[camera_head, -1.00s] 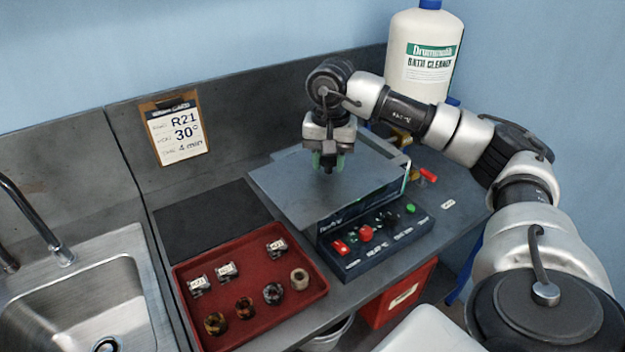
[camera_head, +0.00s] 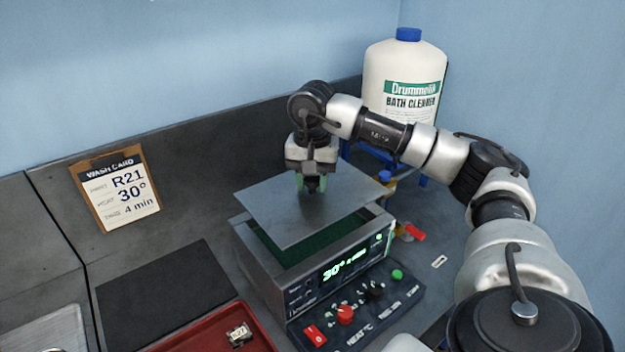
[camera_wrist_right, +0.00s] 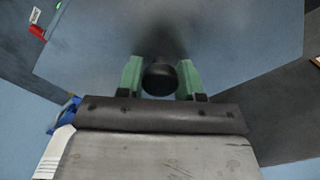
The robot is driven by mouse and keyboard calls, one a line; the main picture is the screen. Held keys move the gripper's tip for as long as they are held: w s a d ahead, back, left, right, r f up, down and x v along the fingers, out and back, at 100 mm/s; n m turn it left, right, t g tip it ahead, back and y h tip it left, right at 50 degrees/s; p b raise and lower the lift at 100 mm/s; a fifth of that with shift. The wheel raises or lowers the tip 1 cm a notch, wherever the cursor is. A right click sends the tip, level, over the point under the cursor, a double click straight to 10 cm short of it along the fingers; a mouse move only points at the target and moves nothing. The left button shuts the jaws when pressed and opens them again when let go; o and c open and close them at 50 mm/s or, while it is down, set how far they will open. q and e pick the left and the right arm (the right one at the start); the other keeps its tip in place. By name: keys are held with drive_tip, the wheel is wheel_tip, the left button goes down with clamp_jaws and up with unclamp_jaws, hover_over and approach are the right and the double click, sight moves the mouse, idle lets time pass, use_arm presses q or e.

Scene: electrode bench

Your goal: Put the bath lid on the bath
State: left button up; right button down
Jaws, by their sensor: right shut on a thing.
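The bath lid (camera_head: 325,212) is a flat grey plate, held roughly level above the bath (camera_head: 272,273), a grey box with a lit display. The lid is apart from the rim. It covers the back of the opening, and the green inside shows below its front edge. My right gripper (camera_head: 312,184) is above the lid's middle, shut on its knob. In the right wrist view, the green fingers (camera_wrist_right: 160,80) flank the round black knob (camera_wrist_right: 159,78), with the lid (camera_wrist_right: 230,40) beyond. My left gripper is out of view.
The control panel (camera_head: 372,308) sits in front of the bath. A white cleaner bottle (camera_head: 408,65) stands behind on a blue stand. A red tray (camera_head: 195,334), a dark mat (camera_head: 165,290) and a sink edge lie left. A wash card (camera_head: 117,187) leans on the back panel.

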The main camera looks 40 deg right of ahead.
sight(311, 195)
drive_tip(key=shift+s+a+f+b, duration=0.55)
drive_tip(key=shift+a+f+b, duration=0.15)
drive_tip(key=shift+b, duration=0.1)
drive_tip(key=f, duration=0.1)
drive_tip(key=f+b, duration=0.1)
drive_tip(key=f, duration=0.1)
drive_tip(key=shift+w+d+b, duration=0.25)
drive_tip(key=shift+d+b, duration=0.1)
drive_tip(key=shift+b, duration=0.05)
drive_tip(key=shift+f, duration=0.25)
drive_tip(key=shift+a, duration=0.1)
use_arm(q)
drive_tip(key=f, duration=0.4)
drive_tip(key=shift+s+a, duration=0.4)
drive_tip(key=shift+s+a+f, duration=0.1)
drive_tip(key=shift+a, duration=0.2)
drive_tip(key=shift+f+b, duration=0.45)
drive_tip(key=shift+b, duration=0.25)
use_arm(e)
drive_tip(key=shift+f, duration=0.6)
drive_tip(key=shift+c, duration=0.8)
unclamp_jaws()
drive_tip(key=shift+s, duration=0.1)
